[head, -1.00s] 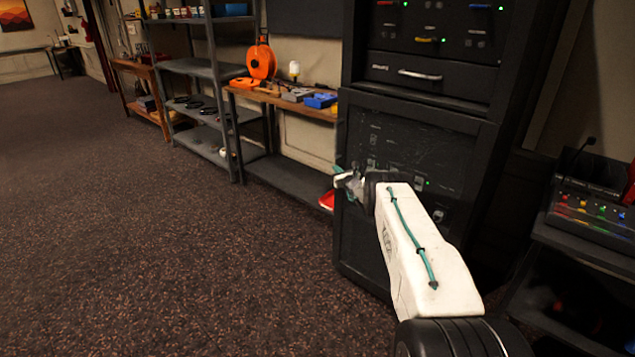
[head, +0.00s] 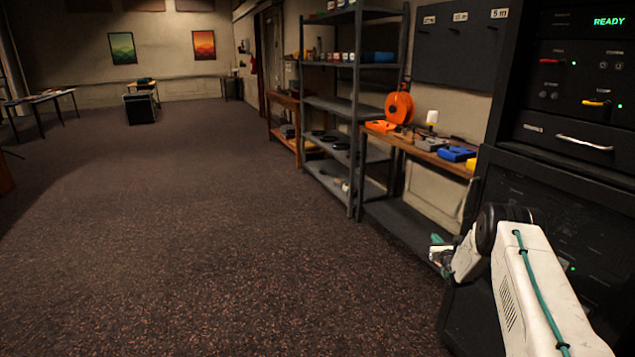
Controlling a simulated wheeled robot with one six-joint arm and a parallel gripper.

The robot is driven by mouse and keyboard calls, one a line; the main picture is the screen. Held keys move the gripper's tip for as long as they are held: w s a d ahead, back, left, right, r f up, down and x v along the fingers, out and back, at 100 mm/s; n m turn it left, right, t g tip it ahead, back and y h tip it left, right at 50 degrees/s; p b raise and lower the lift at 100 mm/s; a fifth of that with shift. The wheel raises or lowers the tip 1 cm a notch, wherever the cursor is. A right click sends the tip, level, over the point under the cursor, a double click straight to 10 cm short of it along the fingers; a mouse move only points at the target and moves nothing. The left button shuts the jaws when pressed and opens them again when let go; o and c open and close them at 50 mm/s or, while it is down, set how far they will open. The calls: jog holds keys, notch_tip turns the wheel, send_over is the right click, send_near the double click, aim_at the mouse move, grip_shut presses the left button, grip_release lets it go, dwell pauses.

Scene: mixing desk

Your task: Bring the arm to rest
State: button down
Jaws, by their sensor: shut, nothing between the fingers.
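My gripper (head: 437,253) shows small at the end of my white arm (head: 535,285), in the lower right of the head view. It is shut and holds nothing. The arm reaches in from the bottom right corner, bent at a dark joint, with a green cable along its upper face. In the picture the gripper lies just left of the black rack's front, and I cannot tell the gap between them.
A black equipment rack (head: 560,160) with a lit READY display stands close on the right. A wooden bench (head: 440,155) holds an orange cable reel (head: 399,107). A grey metal shelf (head: 335,106) stands beyond it. The carpet floor (head: 200,240) at left is open.

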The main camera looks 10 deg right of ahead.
jog(key=s+a+f+n+g+y, duration=0.1)
jog(key=s+a+f+n+y, duration=0.15)
jog(key=a+n+y, duration=0.35)
jog(key=s+a+r+n+g+y, duration=0.35)
jog(key=s+a+r+n, duration=0.2)
jog(key=a, duration=0.25)
jog(key=s+a+r+n+g+y, duration=0.2)
jog(key=s+a+r+n+g, duration=0.25)
jog(key=a+r, duration=0.35)
jog(key=s+a+r+n+g+y, duration=0.35)
jog(key=s+a+r+n, duration=0.25)
jog(key=a, duration=0.3)
jog(key=s+a+r+n+g+h, duration=0.1)
jog(key=s+a+r+n+g, duration=0.2)
jog(key=s, duration=0.4)
jog(key=s+a+r+n+g+h, duration=0.1)
jog(key=s+r+n+h, duration=0.1)
jog(key=s+r, duration=0.3)
jog(key=s+a+r+n+g+h, duration=0.1)
jog(key=s+a+r+n+g, duration=0.15)
jog(key=s, duration=0.55)
jog(key=s+r+n+t+h, duration=0.1)
jog(key=s+r+n+h, duration=0.3)
jog(key=s, duration=0.8)
jog(key=s+r+n+t+h, duration=0.1)
jog(key=s+r+n+h, duration=0.3)
jog(key=s, duration=0.8)
jog(key=shift+d+r+t, duration=0.3)
jog(key=shift+d+r, duration=0.1)
jog(key=shift+r, duration=0.4)
